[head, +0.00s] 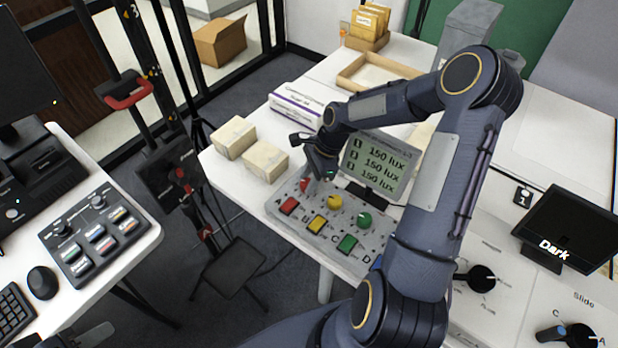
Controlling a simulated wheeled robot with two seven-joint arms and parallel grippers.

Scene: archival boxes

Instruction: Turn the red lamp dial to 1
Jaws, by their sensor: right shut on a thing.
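The grey lamp panel (284,209) lies on the white table. Its red dial (304,185) is at the left end, partly hidden by my right gripper (313,176). My right gripper reaches down from above and is shut on the red dial. The dial's pointer and number marks cannot be read. A yellow dial (334,202) and a green dial (364,220) follow to the right. A screen (373,163) behind the panel reads 150 lux on three lines. A dark part at the bottom left edge (88,336) looks like my left gripper; its jaws cannot be made out.
Red (289,206), yellow (317,223) and green (347,244) buttons sit in front of the dials. Two cardboard boxes (266,161) and a white-purple box (297,105) stand behind left. A "Dark" display (569,229) and black knobs (481,279) are at right.

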